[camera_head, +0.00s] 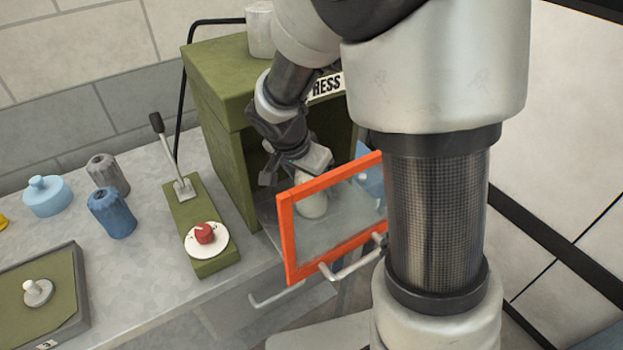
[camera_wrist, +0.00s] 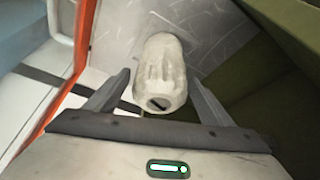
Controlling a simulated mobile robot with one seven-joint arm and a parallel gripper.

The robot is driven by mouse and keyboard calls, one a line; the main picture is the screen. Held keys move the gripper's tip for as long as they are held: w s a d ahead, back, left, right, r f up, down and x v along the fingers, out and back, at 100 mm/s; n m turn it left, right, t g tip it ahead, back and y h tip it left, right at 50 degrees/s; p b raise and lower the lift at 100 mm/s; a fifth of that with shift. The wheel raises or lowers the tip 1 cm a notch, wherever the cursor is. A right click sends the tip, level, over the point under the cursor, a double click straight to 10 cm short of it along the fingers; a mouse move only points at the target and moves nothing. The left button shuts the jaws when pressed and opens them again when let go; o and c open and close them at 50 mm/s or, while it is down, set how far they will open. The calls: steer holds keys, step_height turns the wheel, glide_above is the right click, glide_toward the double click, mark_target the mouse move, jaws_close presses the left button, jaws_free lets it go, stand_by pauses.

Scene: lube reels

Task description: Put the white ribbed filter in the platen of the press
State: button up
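The white ribbed filter (camera_wrist: 160,72) stands on a scratched grey metal plate (camera_wrist: 215,25), which looks like the platen, in the wrist view. In the head view the filter (camera_head: 312,204) shows through the clear pane of the press door. The press (camera_head: 222,90) is a green box with its orange-framed door (camera_head: 290,240) swung open. My gripper (camera_wrist: 160,88) is open, with its fingers on either side of the filter's near end and narrow gaps showing. In the head view my gripper (camera_head: 293,175) is at the press opening; its fingertips are partly hidden.
A lever panel with a red knob (camera_head: 204,233) stands left of the press. A grey ribbed filter (camera_head: 108,174), a blue one (camera_head: 112,213) and a light-blue lidded pot (camera_head: 47,196) stand on the bench. A green tray (camera_head: 55,300) lies front left. The door frame is close to my arm.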

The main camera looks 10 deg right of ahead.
steer(key=shift+a+r, duration=0.1)
steer(key=shift+r, duration=0.3)
steer(key=s+a+b, duration=0.2)
steer(key=s+a, duration=0.6)
steer(key=a, duration=0.1)
steer(key=shift+a+r, duration=0.15)
steer(key=shift+r, duration=0.15)
stand_by(0.7)
